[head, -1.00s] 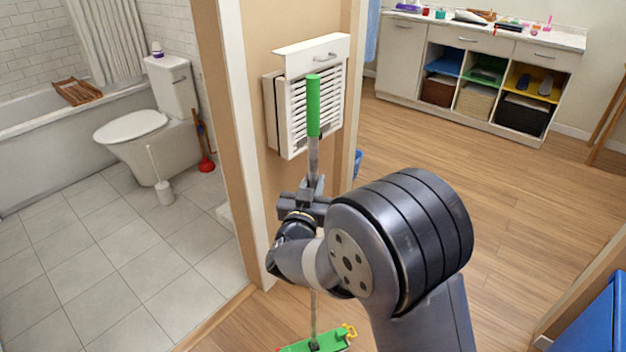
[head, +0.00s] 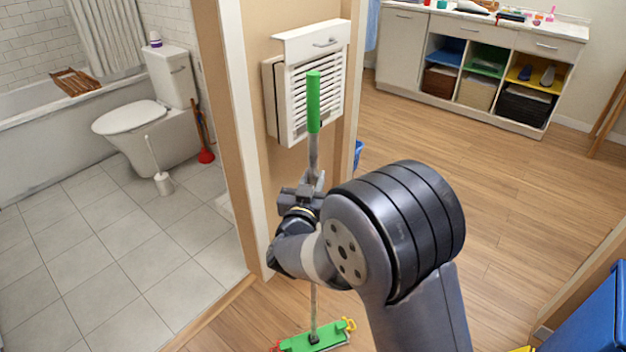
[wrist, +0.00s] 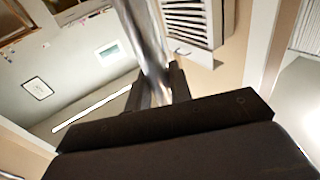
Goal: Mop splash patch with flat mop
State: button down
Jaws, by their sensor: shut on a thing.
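The flat mop stands nearly upright in the head view, with a green grip (head: 313,100) at the top of its grey pole. Its green flat head (head: 312,338) rests low in the picture, at or near the wooden floor. My gripper (head: 312,190) is shut on the mop pole below the green grip. In the wrist view the shiny pole (wrist: 145,35) rises between the dark fingers of my gripper (wrist: 158,85). My arm hides part of the pole. I cannot make out a splash patch.
A wall end with a white louvred unit (head: 308,85) stands just behind the pole. A tiled bathroom with a toilet (head: 150,115) is at the left. A cabinet (head: 400,50) is at the back right. A blue object (head: 595,315) is at the right edge. Open wooden floor lies between.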

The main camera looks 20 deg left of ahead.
jog(key=shift+f, duration=0.1)
jog(key=s+d+b, duration=0.2)
jog(key=s+d, duration=0.2)
jog(key=d, duration=0.5)
jog(key=s+d+b, duration=0.3)
jog(key=s+d, duration=0.1)
jog(key=d, duration=0.6)
jog(key=s+d+b, duration=0.3)
jog(key=s+d, duration=0.1)
jog(key=d, duration=0.6)
jog(key=shift+s+d+f, duration=0.15)
jog(key=shift+d, duration=0.05)
